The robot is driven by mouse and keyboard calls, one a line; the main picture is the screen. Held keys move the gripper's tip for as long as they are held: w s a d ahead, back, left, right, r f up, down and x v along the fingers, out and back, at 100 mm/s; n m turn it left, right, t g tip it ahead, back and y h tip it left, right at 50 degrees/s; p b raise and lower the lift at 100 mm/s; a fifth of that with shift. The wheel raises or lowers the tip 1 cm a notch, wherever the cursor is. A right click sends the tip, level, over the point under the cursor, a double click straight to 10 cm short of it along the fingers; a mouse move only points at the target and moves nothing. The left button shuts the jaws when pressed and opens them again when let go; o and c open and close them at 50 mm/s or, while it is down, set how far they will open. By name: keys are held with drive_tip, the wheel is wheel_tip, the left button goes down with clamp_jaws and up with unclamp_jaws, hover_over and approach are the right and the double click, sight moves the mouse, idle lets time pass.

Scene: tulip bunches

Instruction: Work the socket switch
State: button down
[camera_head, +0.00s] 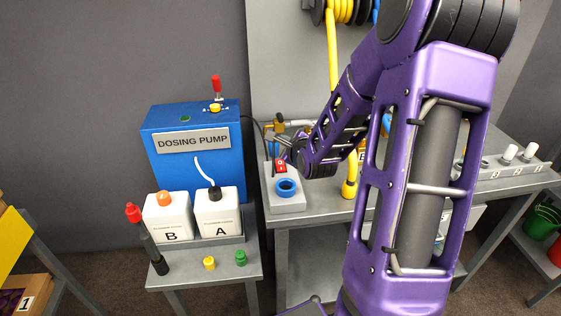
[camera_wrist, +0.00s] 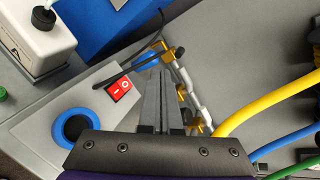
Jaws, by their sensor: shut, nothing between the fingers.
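A grey socket box (camera_head: 289,207) stands on the front left corner of the grey bench. On it are a round blue socket (camera_head: 286,187) and a red rocker switch (camera_head: 281,167) behind it. In the wrist view the red switch (camera_wrist: 118,88) bears white marks and lies left of my fingers; which way it is tipped I cannot tell. The blue socket ring (camera_wrist: 74,128) shows at lower left there. My gripper (camera_wrist: 158,73) is shut and empty, pointing past the switch's right side.
A blue dosing pump (camera_head: 165,165) and white bottles B (camera_head: 168,219) and A (camera_head: 217,215) stand left. Brass fittings and a grey pipe (camera_wrist: 188,85) lie just beyond my fingers. A black cable (camera_wrist: 125,70) runs near the switch. A yellow hose (camera_wrist: 265,100) hangs right.

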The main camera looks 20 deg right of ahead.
drive_tip(key=b, duration=0.3)
hover_over(282, 166)
drive_tip(key=s, duration=0.2)
drive_tip(key=f, duration=0.6)
drive_tip(key=shift+w+a+f, duration=0.2)
drive_tip(key=shift+f, duration=0.1)
drive_tip(key=shift+w+d+f+b, duration=0.1)
drive_tip(key=shift+w+f+b, duration=0.1)
drive_tip(key=shift+f+b, duration=0.15)
drive_tip(key=shift+w+d+f+b, duration=0.1)
drive_tip(key=shift+w+f+b, duration=0.1)
drive_tip(key=shift+f, duration=0.25)
idle(0.5)
drive_tip(key=shift+w+f+b, duration=0.2)
drive_tip(key=shift+f+b, duration=0.1)
drive_tip(key=shift+f, duration=0.05)
drive_tip(key=shift+w+f+b, duration=0.1)
drive_tip(key=shift+f+b, duration=0.2)
drive_tip(key=shift+f, duration=0.15)
idle(0.5)
drive_tip(key=shift+r, duration=0.1)
drive_tip(key=shift+s+r+p, duration=0.3)
drive_tip(key=shift+r+p, duration=0.4)
drive_tip(key=shift+r, duration=0.05)
drive_tip(key=shift+r, duration=0.1)
